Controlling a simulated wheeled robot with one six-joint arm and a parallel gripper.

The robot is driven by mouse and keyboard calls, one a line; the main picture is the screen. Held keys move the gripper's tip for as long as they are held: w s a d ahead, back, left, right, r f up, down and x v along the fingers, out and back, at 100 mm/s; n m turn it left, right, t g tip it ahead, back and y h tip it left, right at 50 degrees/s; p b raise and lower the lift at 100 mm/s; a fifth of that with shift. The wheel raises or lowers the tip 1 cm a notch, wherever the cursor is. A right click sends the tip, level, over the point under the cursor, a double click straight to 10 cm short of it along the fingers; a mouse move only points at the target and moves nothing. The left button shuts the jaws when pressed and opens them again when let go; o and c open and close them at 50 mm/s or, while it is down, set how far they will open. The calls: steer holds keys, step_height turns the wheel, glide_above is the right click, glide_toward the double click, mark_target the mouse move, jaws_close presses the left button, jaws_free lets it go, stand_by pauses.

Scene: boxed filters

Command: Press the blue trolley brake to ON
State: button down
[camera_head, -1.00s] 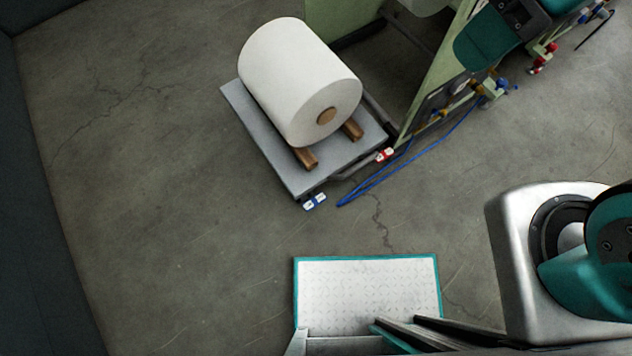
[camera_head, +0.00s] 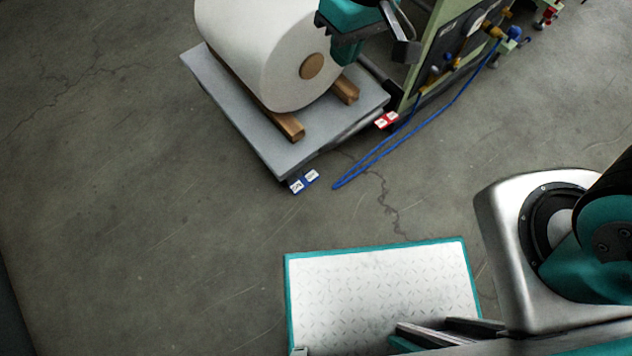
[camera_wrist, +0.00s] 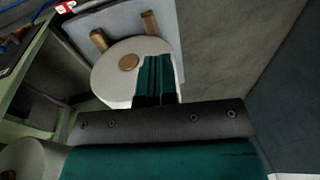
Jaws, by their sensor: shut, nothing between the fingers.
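The blue trolley brake (camera_head: 304,182) is a small blue pedal with white label patches, at the near corner of the grey trolley (camera_head: 232,108), low by the floor. Its label is too small to read. A red pedal (camera_head: 386,120) sits at the trolley's right corner and also shows in the wrist view (camera_wrist: 66,6). My gripper (camera_head: 345,58) is above the right end of the white roll, up and right of the blue brake and apart from it. In the wrist view my gripper's teal fingers (camera_wrist: 156,78) are together and empty, in front of the roll. The blue brake is not seen there.
The large white roll (camera_head: 255,55) rests on wooden chocks (camera_head: 275,118) on the trolley. A green machine (camera_head: 432,60) with valves stands to the right. A blue hose (camera_head: 385,150) loops on the floor beside the blue brake.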

steer(key=h+b, duration=0.2)
steer(key=b, duration=1.4)
glide_above(316, 174)
step_height(316, 174, down, 36)
steer(key=shift+s+f+t, duration=0.15)
steer(key=shift+t, duration=0.15)
steer(key=shift+a, duration=0.1)
step_height(316, 174, down, 14)
steer(key=b, duration=0.9)
